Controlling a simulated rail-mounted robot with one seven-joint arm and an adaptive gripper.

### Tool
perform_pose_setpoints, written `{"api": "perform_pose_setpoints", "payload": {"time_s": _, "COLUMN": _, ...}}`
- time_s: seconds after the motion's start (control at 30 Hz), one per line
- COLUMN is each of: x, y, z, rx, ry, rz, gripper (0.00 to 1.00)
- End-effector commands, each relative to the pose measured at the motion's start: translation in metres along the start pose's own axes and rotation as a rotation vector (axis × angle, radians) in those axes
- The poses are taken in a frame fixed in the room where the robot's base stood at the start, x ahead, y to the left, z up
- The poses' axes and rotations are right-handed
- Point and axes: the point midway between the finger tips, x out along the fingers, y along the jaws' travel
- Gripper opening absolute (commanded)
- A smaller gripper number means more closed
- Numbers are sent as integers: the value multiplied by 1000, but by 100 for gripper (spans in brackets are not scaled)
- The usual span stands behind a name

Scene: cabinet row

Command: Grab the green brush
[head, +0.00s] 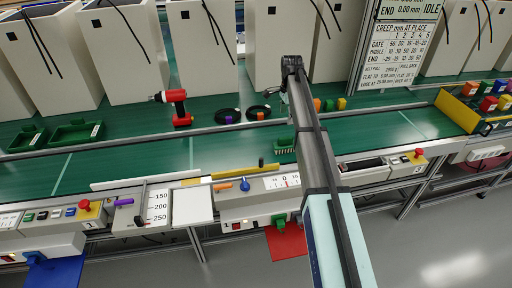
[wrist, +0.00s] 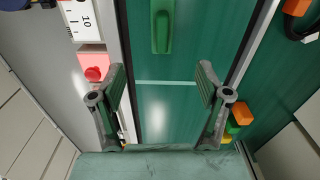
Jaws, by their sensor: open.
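The green brush (head: 284,147) lies on the green belt, bristles showing, in the head view, just left of my arm and partly hidden by it. A green handle-like shape, which looks like the brush (wrist: 162,28), shows at the top middle of the wrist view. My gripper (wrist: 161,72) is open and empty, its two fingers wide apart over the belt. The brush lies beyond the fingertips, toward the top of the wrist view, and is not between them. In the head view I cannot make out the fingers.
A red drill (head: 180,110), black rings and several small coloured blocks (head: 328,105) stand along the far side. A yellow bar (head: 245,171) and control panels with a red button (head: 420,153) line the near side. Green trays (head: 75,133) sit left. The belt between is largely clear.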

Motion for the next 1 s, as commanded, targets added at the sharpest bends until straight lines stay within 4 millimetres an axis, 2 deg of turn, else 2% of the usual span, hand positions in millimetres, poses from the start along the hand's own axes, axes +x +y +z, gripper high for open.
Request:
{"api": "perform_pose_setpoints", "payload": {"time_s": 0.23, "x": 13, "y": -1, "z": 0, "rx": 59, "ry": 0, "rz": 0, "gripper": 76}}
{"api": "perform_pose_setpoints", "payload": {"time_s": 0.7, "x": 98, "y": -1, "z": -1, "rx": 57, "ry": 0, "rz": 0, "gripper": 76}}
{"api": "perform_pose_setpoints", "payload": {"time_s": 0.83, "x": 114, "y": -2, "z": -1, "rx": 57, "ry": 0, "rz": 0, "gripper": 76}}
{"api": "perform_pose_setpoints", "payload": {"time_s": 1.0, "x": 122, "y": -2, "z": -1, "rx": 57, "ry": 0, "rz": -2, "gripper": 76}}
